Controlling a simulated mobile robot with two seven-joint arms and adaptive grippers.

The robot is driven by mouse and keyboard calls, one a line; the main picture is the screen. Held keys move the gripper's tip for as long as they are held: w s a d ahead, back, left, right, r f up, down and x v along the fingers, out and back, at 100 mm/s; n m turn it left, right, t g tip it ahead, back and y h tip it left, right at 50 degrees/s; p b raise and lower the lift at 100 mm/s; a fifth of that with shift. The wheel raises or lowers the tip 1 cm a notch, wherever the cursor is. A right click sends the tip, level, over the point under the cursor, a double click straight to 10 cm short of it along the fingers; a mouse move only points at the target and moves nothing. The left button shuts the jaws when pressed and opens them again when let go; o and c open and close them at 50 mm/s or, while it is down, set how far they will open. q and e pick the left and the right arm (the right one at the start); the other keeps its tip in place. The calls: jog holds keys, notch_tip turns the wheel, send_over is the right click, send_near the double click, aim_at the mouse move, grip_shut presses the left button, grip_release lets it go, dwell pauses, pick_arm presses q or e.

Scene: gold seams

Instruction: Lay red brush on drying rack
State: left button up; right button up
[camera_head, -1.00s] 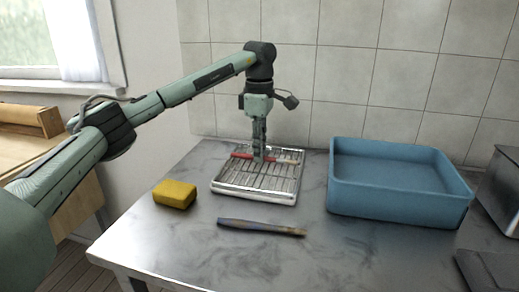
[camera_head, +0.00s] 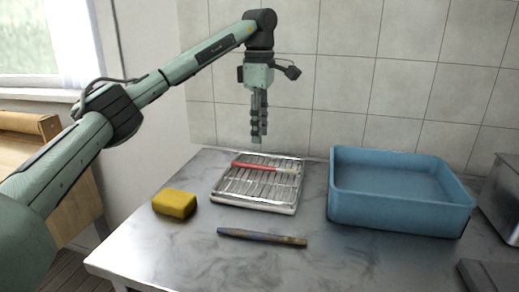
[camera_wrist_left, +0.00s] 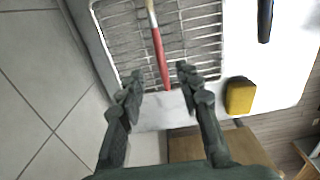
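The red brush (camera_head: 256,167) lies across the wire bars of the drying rack (camera_head: 254,204), toward its back. Its red handle points left and its pale bristle end points right. My left gripper (camera_head: 259,140) hangs above the rack, pointing down, clear of the brush. In the left wrist view the left gripper (camera_wrist_left: 160,85) has its two fingers spread apart with nothing between them. There the red brush (camera_wrist_left: 159,55) lies on the drying rack (camera_wrist_left: 190,32) beyond the fingertips. My right gripper is not in view.
A blue-handled brush (camera_head: 262,237) lies on the grey table in front of the rack. A yellow sponge (camera_head: 175,203) sits left of the rack. A blue tub (camera_head: 398,211) stands to the right. The front of the table is mostly free.

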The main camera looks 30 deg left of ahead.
pick_arm(q)
notch_tip(320, 180, up, 4)
jog(key=shift+f, duration=0.1)
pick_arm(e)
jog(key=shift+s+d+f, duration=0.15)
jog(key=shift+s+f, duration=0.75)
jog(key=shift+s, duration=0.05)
